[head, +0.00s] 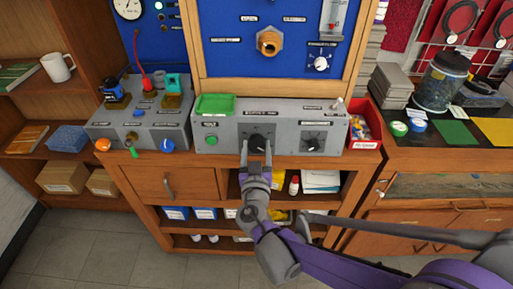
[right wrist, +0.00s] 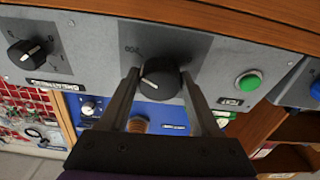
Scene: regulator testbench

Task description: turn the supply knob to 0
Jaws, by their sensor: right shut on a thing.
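A black knob (right wrist: 160,78) on the grey panel of the control box (head: 228,118) is between the fingers of my right gripper (head: 256,148). In the right wrist view the gripper (right wrist: 160,82) has one finger at each side of this knob, shut on it. A white pointer mark shows on the knob's face; its dial lettering is too small to read surely. A second black knob (head: 313,142) is to the right on the same panel, and it also shows at the left of the right wrist view (right wrist: 27,53). My left gripper is out of view.
A green button (head: 211,140) is on the panel left of the held knob. A green tray (head: 215,105) lies on top of the box. A red bin (head: 365,125) stands at its right. A grey fixture box (head: 140,122) stands at its left.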

